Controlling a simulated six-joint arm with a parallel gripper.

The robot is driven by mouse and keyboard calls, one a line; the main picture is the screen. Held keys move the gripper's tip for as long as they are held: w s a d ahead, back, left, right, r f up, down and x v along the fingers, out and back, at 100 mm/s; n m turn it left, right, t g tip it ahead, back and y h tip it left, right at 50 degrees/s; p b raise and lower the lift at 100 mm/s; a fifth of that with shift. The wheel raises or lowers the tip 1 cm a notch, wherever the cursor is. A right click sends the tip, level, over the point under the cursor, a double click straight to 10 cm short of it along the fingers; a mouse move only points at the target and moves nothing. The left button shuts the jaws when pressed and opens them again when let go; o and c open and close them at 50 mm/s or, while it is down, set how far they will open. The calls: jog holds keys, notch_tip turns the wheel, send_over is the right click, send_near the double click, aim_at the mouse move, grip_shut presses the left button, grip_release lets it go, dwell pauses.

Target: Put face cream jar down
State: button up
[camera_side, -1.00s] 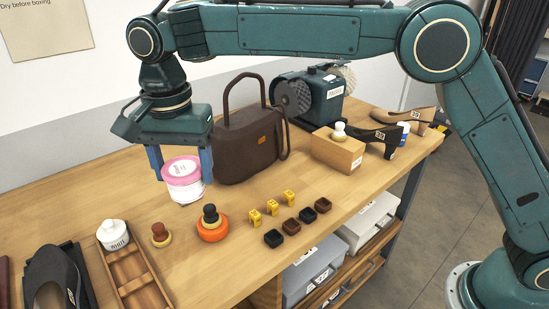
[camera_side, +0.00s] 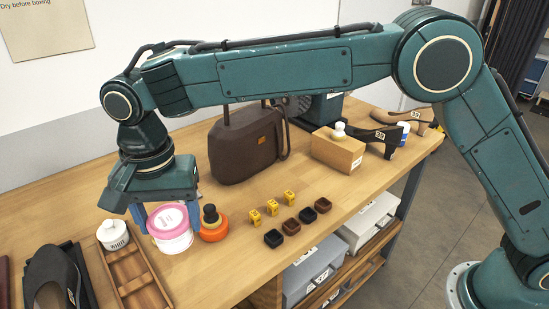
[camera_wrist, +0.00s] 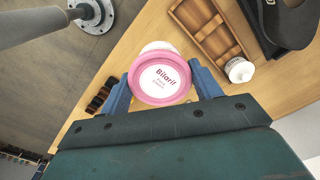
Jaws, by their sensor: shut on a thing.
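The face cream jar (camera_side: 170,228) is white with a pink lid and is upright. It also shows in the wrist view (camera_wrist: 160,80), its lid facing the camera. My gripper (camera_side: 168,218) is shut on the jar, with a blue finger on either side of it; the fingers also show in the wrist view (camera_wrist: 163,84). The jar is at the front left of the wooden table (camera_side: 225,270). I cannot tell whether its base touches the tabletop.
An orange jar with a black knob (camera_side: 212,224) stands close on the jar's right. A wooden tray (camera_side: 135,278) and a white bottle (camera_side: 113,233) are to the left. Yellow blocks (camera_side: 272,207) and small dark cups (camera_side: 290,226) lie right. A brown handbag (camera_side: 243,150) stands behind.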

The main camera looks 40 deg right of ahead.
notch_tip(320, 180, down, 10)
jog(key=shift+f, duration=0.2)
jog(key=shift+f, duration=0.15)
jog(key=shift+f, duration=2)
jog(key=shift+f, duration=0.1)
jog(key=o, duration=1.1)
jog(key=shift+c, duration=0.2)
notch_tip(320, 180, up, 12)
jog(key=shift+r, duration=0.15)
